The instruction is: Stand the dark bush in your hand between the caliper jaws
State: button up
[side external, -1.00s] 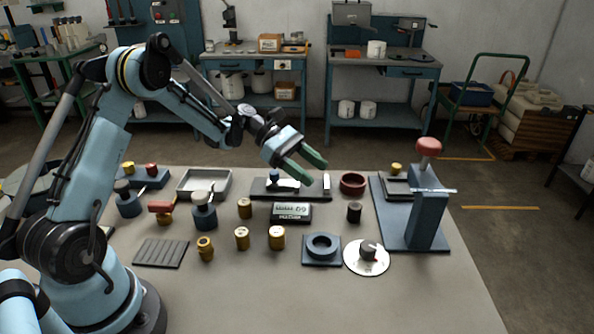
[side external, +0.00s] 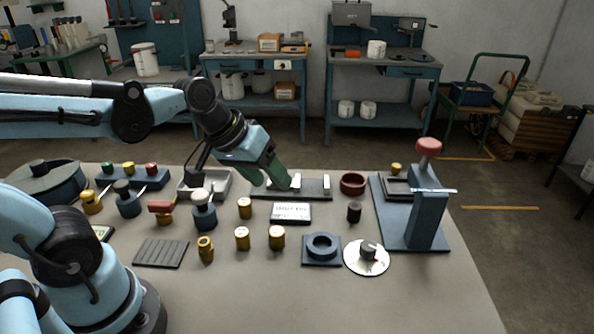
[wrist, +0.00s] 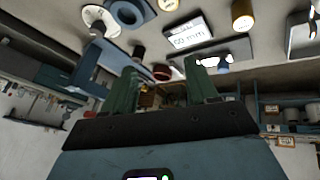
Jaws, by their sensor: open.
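My gripper (side external: 267,182) is open, pointing down at the left end of the caliper. In the wrist view its two green fingers (wrist: 162,88) stand apart, and I see no bush between them. The caliper is a dark bar (side external: 312,190) with two pale upright jaws; the left jaw (side external: 296,182) is close to my fingertips, the right jaw (side external: 326,183) is clear. I cannot tell whether the fingers touch it. A dark bush (side external: 354,212) stands upright on the table right of the caliper. The caliper also shows in the wrist view (wrist: 238,50).
A display box (side external: 290,213) lies in front of the caliper. A red-brown ring (side external: 353,184) and a blue press (side external: 428,215) stand to the right. Several brass pieces, a blue ring block (side external: 321,249) and a dial (side external: 366,257) lie nearer. A grey tray (side external: 222,190) is left.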

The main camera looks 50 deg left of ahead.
jog(key=s+m, duration=0.1)
jog(key=s+m+t+y, duration=0.1)
jog(key=m, duration=0.1)
jog(key=shift+s+a+f+m, duration=0.2)
jog(key=shift+s+a+m, duration=0.05)
jog(key=shift+a+m, duration=0.1)
jog(key=shift+o, duration=0.4)
jog(key=shift+s, duration=0.1)
